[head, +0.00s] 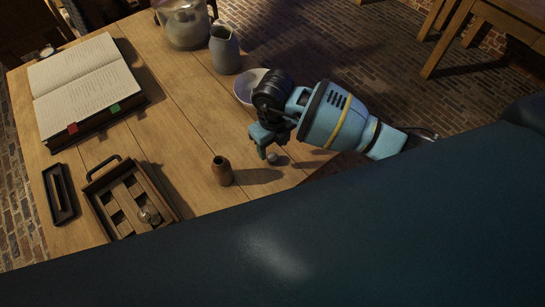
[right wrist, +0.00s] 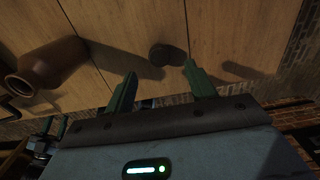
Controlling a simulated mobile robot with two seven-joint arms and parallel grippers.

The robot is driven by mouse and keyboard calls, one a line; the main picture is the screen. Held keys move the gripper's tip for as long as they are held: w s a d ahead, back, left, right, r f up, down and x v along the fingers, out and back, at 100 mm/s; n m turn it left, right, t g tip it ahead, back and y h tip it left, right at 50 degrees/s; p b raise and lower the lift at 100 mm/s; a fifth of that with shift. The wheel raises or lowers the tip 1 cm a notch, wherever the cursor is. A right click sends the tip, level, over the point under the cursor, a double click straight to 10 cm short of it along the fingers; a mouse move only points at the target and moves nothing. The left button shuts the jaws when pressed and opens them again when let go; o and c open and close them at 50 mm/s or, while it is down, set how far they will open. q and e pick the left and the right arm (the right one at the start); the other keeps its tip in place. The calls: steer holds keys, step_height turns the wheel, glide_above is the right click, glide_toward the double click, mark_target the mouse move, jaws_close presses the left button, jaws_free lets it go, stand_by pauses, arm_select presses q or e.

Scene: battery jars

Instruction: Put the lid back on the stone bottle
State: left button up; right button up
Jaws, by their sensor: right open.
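The brown stone bottle (head: 222,171) stands upright and open-mouthed on the wooden table; it also shows at the left of the right wrist view (right wrist: 48,66). A small round stopper-like piece, apparently the lid (head: 272,158), sits on the table to the bottle's right. In the right wrist view the lid (right wrist: 168,55) is a dark shape just beyond the fingertips. My right gripper (head: 272,150) is open and empty beside the lid; its two green fingers (right wrist: 160,76) stand apart.
A slatted wooden tray (head: 103,180) with a small glass item and a narrow dark tray (head: 59,193) lie left. An open book (head: 85,80), a grey jug (head: 224,50), a large pot (head: 184,22) and a bowl (head: 243,87) stand farther back. The middle planks are clear.

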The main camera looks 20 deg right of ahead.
mark_target(273, 157)
steer(key=shift+f, duration=0.1)
steer(key=shift+f, duration=2.6)
steer(key=shift+a, duration=0.1)
steer(key=shift+c, duration=0.5)
steer(key=c, duration=1)
